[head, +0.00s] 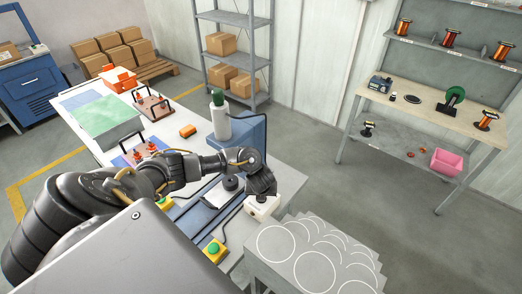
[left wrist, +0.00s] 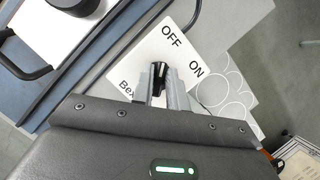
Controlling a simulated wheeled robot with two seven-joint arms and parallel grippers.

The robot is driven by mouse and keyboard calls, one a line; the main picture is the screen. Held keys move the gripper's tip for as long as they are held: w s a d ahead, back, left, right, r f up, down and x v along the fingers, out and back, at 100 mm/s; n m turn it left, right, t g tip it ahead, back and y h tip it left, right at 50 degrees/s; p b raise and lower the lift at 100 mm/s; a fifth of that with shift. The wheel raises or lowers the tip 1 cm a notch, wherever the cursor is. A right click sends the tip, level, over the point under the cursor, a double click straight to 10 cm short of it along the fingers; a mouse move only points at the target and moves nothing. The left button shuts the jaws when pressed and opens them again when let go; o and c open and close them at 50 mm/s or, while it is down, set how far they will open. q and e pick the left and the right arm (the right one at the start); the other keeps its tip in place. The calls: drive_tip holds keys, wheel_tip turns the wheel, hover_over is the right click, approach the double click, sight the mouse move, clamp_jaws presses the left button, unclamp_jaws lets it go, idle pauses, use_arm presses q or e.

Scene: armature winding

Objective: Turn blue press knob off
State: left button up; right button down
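The press control box (head: 262,206) is a white box at the right end of the blue-grey bench. In the left wrist view its white top face (left wrist: 150,50) carries the words OFF and ON, plus a word starting "Be" that is partly covered. The black press knob (left wrist: 159,72) stands on that face, with its visible tip toward the top of the picture, near OFF. My left gripper (head: 262,192) points down onto the box. In the left wrist view its fingers (left wrist: 161,90) stand close on both sides of the knob and appear shut on it. My right gripper is out of view.
A grey table with white circles (head: 312,272) adjoins the box. Green push buttons on yellow boxes (head: 214,250) lie near my arm. A black round part (head: 231,183) and a blue machine (head: 245,135) stand behind. A spool workbench (head: 420,100) is at right, with open floor between.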

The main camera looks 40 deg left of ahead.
use_arm(q)
drive_tip(key=o, duration=0.3)
drive_tip(key=shift+o, duration=0.2)
drive_tip(key=v, duration=0.5)
drive_tip(key=shift+w+r, duration=0.1)
drive_tip(key=shift+r, duration=0.05)
drive_tip(key=v, duration=0.5)
drive_tip(key=shift+s+r, duration=0.2)
idle(0.5)
